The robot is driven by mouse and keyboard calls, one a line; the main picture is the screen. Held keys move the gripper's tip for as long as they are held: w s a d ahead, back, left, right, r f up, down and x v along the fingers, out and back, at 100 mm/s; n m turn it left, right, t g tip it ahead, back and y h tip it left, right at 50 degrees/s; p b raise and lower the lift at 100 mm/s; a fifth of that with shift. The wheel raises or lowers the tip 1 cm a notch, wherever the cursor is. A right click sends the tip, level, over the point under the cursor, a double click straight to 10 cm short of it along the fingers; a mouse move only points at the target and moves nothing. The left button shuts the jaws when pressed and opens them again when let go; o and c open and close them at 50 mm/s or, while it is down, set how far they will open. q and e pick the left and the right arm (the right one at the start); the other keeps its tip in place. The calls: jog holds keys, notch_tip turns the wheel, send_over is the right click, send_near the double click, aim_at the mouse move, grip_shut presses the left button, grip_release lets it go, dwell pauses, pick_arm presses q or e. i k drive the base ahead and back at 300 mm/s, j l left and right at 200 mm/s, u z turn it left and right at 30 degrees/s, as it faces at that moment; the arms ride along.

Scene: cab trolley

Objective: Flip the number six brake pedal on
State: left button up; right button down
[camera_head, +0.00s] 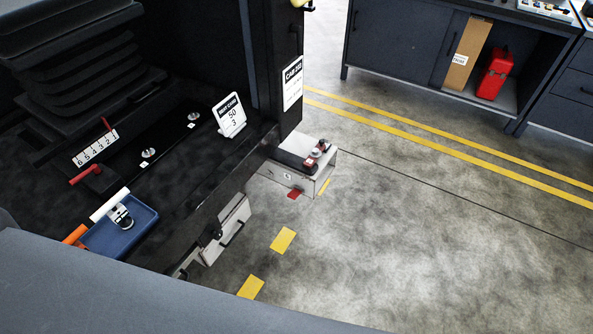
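A grey metal box (309,164) stands on the floor at the foot of the black post. A small red pedal-like piece (294,194) sticks out low at its front. Small red and silver parts (316,153) sit on top of the box. A white number strip (95,147) marked 6 to 1 is on the black console, with a red lever at its 1 end. I cannot tell which part is the number six pedal or its on/off state. Neither gripper is in view.
A blue tray (120,235) holds a white-handled item. A cabinet (400,45) stands behind. The floor right of the box is clear.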

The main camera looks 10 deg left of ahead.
aim_at(295, 193)
jog(key=i+l+u, duration=0.15)
jog(key=i+u, duration=0.25)
jog(key=i, duration=0.2)
jog(key=i+l+u, duration=0.3)
jog(key=i+u, duration=0.15)
jog(key=i+l+u, duration=0.4)
jog(key=i+l, duration=0.15)
jog(key=i, duration=0.05)
